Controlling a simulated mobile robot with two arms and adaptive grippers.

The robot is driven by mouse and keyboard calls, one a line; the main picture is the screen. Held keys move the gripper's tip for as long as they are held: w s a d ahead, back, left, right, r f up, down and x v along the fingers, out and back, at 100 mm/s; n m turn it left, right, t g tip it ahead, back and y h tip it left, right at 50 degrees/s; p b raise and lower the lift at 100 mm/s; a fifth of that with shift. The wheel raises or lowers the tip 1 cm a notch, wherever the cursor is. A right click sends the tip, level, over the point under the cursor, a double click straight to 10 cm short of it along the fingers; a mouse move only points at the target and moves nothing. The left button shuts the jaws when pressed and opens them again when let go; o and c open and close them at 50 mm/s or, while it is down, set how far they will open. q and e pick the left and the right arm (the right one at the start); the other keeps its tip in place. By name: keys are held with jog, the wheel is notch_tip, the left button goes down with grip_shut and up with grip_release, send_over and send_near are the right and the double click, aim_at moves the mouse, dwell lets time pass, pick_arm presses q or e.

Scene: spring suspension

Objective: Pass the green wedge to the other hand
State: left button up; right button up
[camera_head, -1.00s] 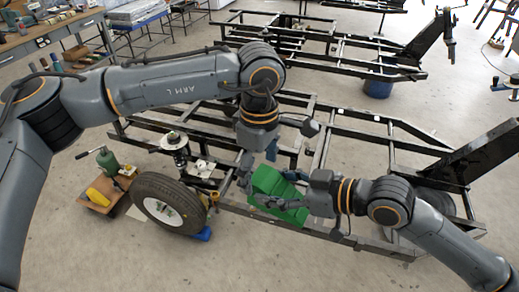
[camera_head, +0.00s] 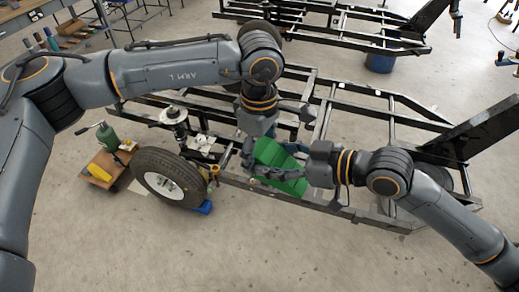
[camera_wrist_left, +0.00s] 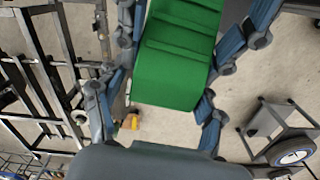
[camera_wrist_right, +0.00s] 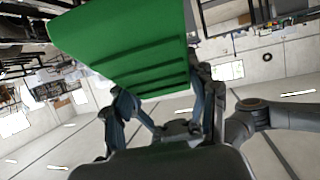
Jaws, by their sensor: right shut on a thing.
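The green wedge (camera_head: 269,153) is held above the near side of the black frame, beside the wheel. My right gripper (camera_head: 281,170) comes in from the right and is shut on it. In the right wrist view the wedge (camera_wrist_right: 135,45) fills the upper middle, its ridged face showing. My left gripper (camera_head: 262,146) points down from above, close to the wedge. In the left wrist view its open fingers stand on either side of the wedge (camera_wrist_left: 175,75), with small gaps visible. Part of the wedge is hidden by the fingers in the head view.
The black frame (camera_head: 345,205) lies below and behind the grippers. A wheel with a tyre (camera_head: 170,183) and a spring strut (camera_head: 176,118) stand left of them. A small board (camera_head: 104,172) with a green bottle and a yellow item is further left. The floor in front is clear.

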pick_arm(q)
jog(key=shift+o, duration=0.8)
pick_arm(e)
jog(key=shift+r, duration=0.1)
